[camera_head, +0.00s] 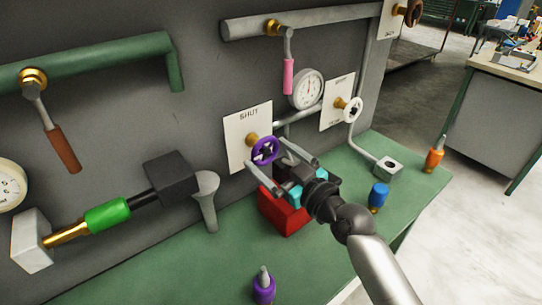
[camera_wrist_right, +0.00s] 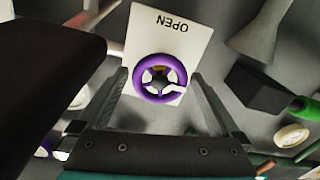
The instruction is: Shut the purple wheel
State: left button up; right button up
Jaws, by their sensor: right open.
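The purple wheel (camera_head: 265,150) is a small spoked handwheel on a brass stem in front of a white plate (camera_head: 238,130) marked SHUT at its top. In the right wrist view the purple wheel (camera_wrist_right: 143,91) has a pale mark on its lower right rim, and OPEN on the plate (camera_wrist_right: 175,42) reads upside down. My right gripper (camera_head: 268,156) is open, with one finger to either side of the wheel. I cannot tell whether the fingers reach past the rim or touch it. My left gripper is not in view.
A red block (camera_head: 283,214) lies below my right gripper. A white wheel (camera_head: 352,109) and a gauge (camera_head: 306,89) are close on the right. A blue-topped item (camera_head: 379,196) and a purple one (camera_head: 264,289) stand on the green bench.

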jog(key=shift+w, duration=0.1)
jog(key=shift+c, duration=0.4)
jog(key=c, duration=1)
jog(key=shift+m, duration=0.3)
jog(key=m+p, duration=0.1)
jog(key=m, duration=0.2)
jog(key=shift+a+m+p, duration=0.1)
jog(key=shift+m+p, duration=0.2)
jog(key=shift+m, duration=0.1)
jog(key=m+p, duration=0.1)
jog(key=m, duration=0.3)
jog(key=shift+a+r+m, duration=0.1)
jog(key=shift+m, duration=0.2)
jog(key=m+p, duration=0.1)
jog(key=m, duration=0.3)
jog(key=shift+s+r+m+p, duration=0.15)
jog(key=shift+m+p, duration=0.45)
jog(key=shift+m, duration=1.8)
jog(key=shift+a, duration=0.1)
